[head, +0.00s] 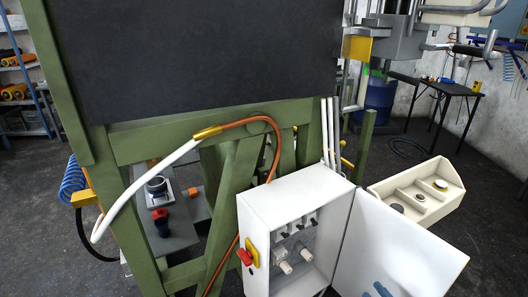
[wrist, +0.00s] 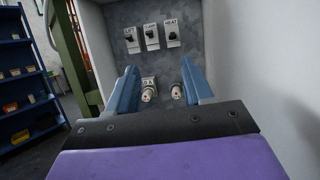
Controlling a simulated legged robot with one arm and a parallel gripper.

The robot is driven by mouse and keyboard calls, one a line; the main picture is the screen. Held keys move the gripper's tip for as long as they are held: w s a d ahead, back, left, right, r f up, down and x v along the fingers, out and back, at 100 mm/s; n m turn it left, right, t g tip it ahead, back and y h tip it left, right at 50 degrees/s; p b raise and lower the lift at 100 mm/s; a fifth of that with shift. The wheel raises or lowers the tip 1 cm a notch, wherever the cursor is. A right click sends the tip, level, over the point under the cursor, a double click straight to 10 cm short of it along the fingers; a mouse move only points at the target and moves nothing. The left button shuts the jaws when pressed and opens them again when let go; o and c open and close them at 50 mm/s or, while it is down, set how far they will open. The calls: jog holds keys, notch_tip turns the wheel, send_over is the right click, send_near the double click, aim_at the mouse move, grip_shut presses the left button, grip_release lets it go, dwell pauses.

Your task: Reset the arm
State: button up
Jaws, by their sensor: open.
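My gripper (wrist: 162,80) shows in the wrist view as two blue fingers spread apart, with nothing held between them. In the head view only its blue fingertips (head: 377,290) show at the bottom edge, in front of the open cabinet door (head: 405,240). The wrist view looks into the white electrical cabinet (head: 290,195). Two white cylindrical plugs with reddish ends, a left one (wrist: 148,93) and a right one (wrist: 177,92), appear between the fingers. I cannot tell how far they are from the fingertips. Most of my arm is out of view.
Three switches (wrist: 151,37) labelled LIFT, CLAMP and HEAT sit above the plugs. A red-and-yellow switch (head: 248,255) is on the cabinet's side. A green frame (head: 150,140) stands behind. A cream tray (head: 420,205) is at right. Blue shelves (wrist: 20,70) stand left in the wrist view.

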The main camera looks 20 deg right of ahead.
jog(key=w+a+r+n+g+y, duration=0.5)
jog(key=a+r+n+g+y, duration=0.15)
jog(key=a+r, duration=0.35)
jog(key=w+a+r+n+g+y, duration=0.4)
jog(key=a+r+n+g+y, duration=0.25)
jog(key=a, duration=0.55)
jog(key=s+a+r+n+g+h, duration=0.25)
jog(key=a+r+n+g, duration=0.3)
jog(key=a, duration=0.35)
jog(key=s+a+r+n+g+h, duration=0.4)
jog(key=s+a+n+g+h, duration=0.5)
jog(key=s, duration=0.5)
jog(key=s+d+n+t+h, duration=0.4)
jog(key=s+h, duration=0.5)
jog(key=s, duration=0.3)
jog(key=shift+s+d+t, duration=0.25)
jog(key=shift+d+t, duration=0.3)
jog(key=shift+d, duration=0.45)
jog(key=shift+f, duration=0.1)
jog(key=shift+c, duration=0.8)
